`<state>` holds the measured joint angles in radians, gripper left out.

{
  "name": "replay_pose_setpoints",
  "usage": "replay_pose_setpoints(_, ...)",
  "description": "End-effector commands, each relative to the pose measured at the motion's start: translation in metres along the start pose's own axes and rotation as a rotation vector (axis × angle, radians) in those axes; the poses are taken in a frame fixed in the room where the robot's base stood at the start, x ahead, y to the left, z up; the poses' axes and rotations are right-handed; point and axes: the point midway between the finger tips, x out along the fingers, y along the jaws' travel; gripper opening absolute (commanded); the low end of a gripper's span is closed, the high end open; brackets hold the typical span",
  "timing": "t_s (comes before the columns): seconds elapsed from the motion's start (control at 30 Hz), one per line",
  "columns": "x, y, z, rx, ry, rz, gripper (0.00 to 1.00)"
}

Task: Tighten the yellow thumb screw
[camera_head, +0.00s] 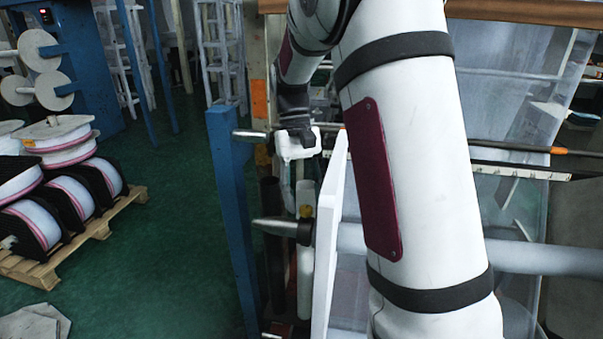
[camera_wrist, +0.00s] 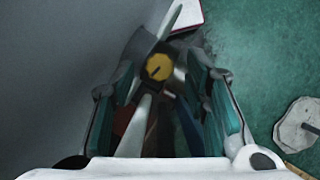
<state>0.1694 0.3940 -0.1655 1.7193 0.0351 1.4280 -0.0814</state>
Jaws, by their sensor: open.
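The yellow thumb screw (camera_wrist: 159,67) shows in the wrist view as a round knob with a dark slot, on a dark collar around a grey shaft. In the head view the yellow screw (camera_head: 306,211) is small, on top of the dark collar (camera_head: 303,232) by the blue post. My gripper (camera_wrist: 164,75) is open; its two teal fingers lie left and right of the screw in the wrist view, and nothing is between them that I can see held. In the head view my gripper (camera_head: 298,148) is above the screw; its fingertips are hard to make out.
A blue post (camera_head: 232,200) stands just left of the shaft. A pale upright panel (camera_head: 328,235) is close on the right. White spools on a wooden pallet (camera_head: 75,250) stand at the left. Green floor (camera_head: 160,270) is clear between. A clear sheet hangs behind my arm.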

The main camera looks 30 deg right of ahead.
Motion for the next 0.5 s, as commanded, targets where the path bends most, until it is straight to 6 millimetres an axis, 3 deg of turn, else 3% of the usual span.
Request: replay_pose_setpoints(0.5, -0.094, 0.000, -0.001, 0.000, 0.004, 0.000, 0.42)
